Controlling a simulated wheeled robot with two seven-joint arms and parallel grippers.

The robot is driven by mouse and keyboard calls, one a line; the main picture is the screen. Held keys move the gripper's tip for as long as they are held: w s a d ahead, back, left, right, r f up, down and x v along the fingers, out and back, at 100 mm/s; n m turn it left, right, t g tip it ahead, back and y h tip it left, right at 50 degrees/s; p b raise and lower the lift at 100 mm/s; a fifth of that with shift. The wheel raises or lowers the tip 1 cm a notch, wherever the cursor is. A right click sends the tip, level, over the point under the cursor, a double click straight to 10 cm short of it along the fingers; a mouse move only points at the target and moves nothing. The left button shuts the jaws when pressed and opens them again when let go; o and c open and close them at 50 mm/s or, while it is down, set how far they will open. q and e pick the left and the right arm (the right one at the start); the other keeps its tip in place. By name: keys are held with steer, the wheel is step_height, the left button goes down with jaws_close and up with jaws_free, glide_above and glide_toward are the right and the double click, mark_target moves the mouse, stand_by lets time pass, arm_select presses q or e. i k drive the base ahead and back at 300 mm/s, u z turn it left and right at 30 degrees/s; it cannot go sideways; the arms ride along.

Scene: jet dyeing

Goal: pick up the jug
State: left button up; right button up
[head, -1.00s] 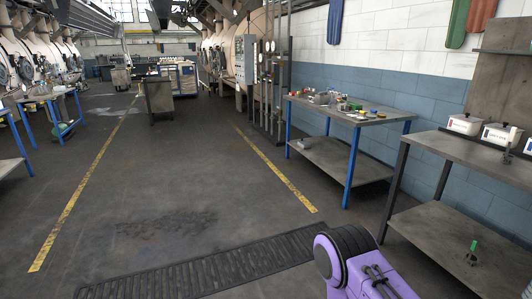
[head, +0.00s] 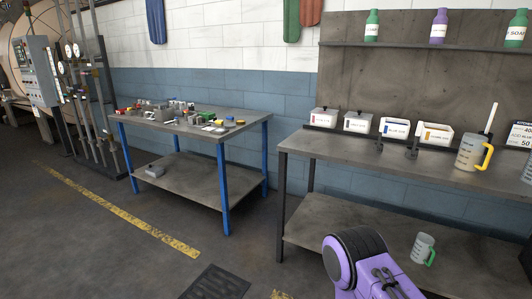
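Several jugs show in the head view. A clear jug with a yellow handle (head: 469,153) stands upright on the right-hand workbench top, with a white stick in it. A smaller jug with a green handle (head: 422,247) stands on the same bench's lower shelf. Another jug (head: 528,172) is cut off by the right picture edge. Which of them the task means I cannot tell. A purple and black link of my own arm is at the bottom, in front of the bench. Neither of my grippers is in view.
The right-hand workbench (head: 400,162) carries a row of white labelled boxes (head: 394,128). Bottles (head: 439,26) stand on the wall shelf above. A blue-legged table (head: 185,128) with small coloured parts is to the left. The floor (head: 90,240) at left is clear.

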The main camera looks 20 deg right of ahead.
mark_target(471, 149)
steer(key=z, duration=0.9)
steer(key=i, duration=1.45)
steer(key=z, duration=0.7)
